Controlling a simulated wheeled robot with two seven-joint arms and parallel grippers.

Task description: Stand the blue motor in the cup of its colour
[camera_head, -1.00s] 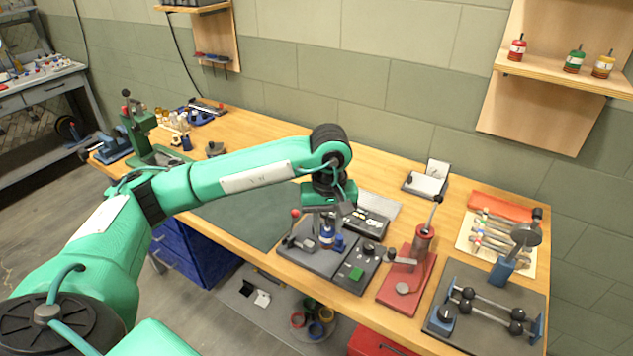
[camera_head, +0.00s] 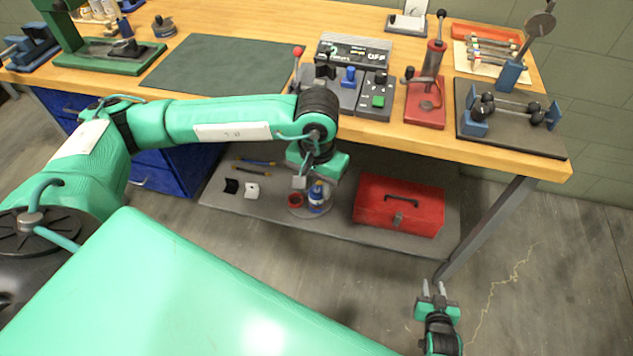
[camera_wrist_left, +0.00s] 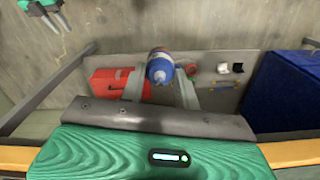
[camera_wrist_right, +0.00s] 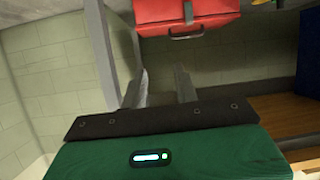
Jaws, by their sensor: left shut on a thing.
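My left gripper (camera_head: 309,184) hangs in front of the bench's front edge, over the lower shelf in the head view. It is shut on the blue motor (camera_head: 316,196), which has a blue and white body. The motor also shows between the fingers in the left wrist view (camera_wrist_left: 160,67). A red cup (camera_head: 296,200) stands on the lower shelf just left of the motor in the head view. The blue cup is not visible; the gripper and motor cover that spot. My right gripper (camera_head: 435,288) is open and empty, low over the floor at the right.
A red toolbox (camera_head: 400,205) stands on the lower shelf (camera_head: 260,218) to the right. White and black brackets (camera_head: 251,190) lie to the left. The bench top (camera_head: 215,88) overhangs the shelf. A bench leg (camera_head: 485,230) stands at the right.

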